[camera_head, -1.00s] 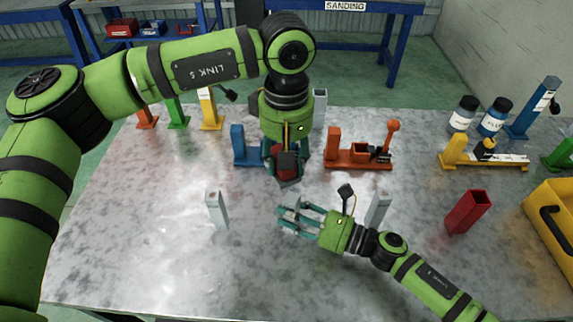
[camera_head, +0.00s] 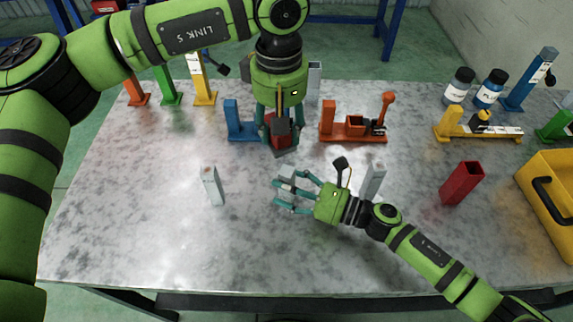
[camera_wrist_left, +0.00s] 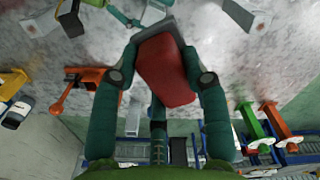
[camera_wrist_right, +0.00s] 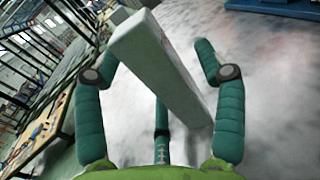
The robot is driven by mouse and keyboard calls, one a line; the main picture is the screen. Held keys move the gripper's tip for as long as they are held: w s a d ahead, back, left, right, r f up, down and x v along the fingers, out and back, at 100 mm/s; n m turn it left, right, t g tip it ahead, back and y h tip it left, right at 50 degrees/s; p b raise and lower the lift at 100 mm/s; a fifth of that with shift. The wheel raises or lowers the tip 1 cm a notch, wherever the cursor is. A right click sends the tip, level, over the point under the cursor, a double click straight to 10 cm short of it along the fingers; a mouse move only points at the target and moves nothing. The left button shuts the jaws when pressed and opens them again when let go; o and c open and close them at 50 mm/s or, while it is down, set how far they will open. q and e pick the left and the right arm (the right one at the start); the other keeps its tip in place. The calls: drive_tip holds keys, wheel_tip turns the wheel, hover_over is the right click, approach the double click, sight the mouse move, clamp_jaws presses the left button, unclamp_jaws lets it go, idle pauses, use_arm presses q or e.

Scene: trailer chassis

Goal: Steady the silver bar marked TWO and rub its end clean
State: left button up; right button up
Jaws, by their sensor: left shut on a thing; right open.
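My left gripper (camera_head: 280,138) is shut on a red block with a grey underside (camera_wrist_left: 165,72), held above the table behind my right gripper. My right gripper (camera_head: 290,192) is open, its fingers on either side of a silver bar. That bar (camera_wrist_right: 155,65) stands between the spread fingers in the right wrist view, with gaps on both sides. In the head view the fingers partly hide it (camera_head: 287,172). Other silver bars stand at the left (camera_head: 212,187), right of my right gripper (camera_head: 373,182) and at the back (camera_head: 315,80). I cannot read TWO on any.
A blue fixture (camera_head: 236,122) and an orange clamp (camera_head: 350,125) flank my left gripper. A red tube (camera_head: 462,184), yellow crate (camera_head: 548,210) and yellow fixture (camera_head: 478,127) are at the right. The front left of the table is clear.

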use_arm(q)
drive_tip(key=shift+f+b, duration=0.8)
drive_tip(key=shift+b, duration=0.05)
use_arm(e)
drive_tip(key=v, duration=0.6)
drive_tip(key=shift+s+d+f, duration=0.15)
drive_tip(key=shift+d, duration=0.15)
use_arm(q)
drive_tip(key=shift+f, duration=0.15)
use_arm(e)
drive_tip(key=shift+s+d, duration=0.3)
drive_tip(key=shift+d, duration=0.35)
drive_tip(key=o, duration=0.6)
drive_tip(key=shift+c, duration=0.2)
drive_tip(key=v, duration=1.2)
use_arm(q)
drive_tip(key=shift+s, duration=0.1)
use_arm(e)
drive_tip(key=shift+s, duration=0.1)
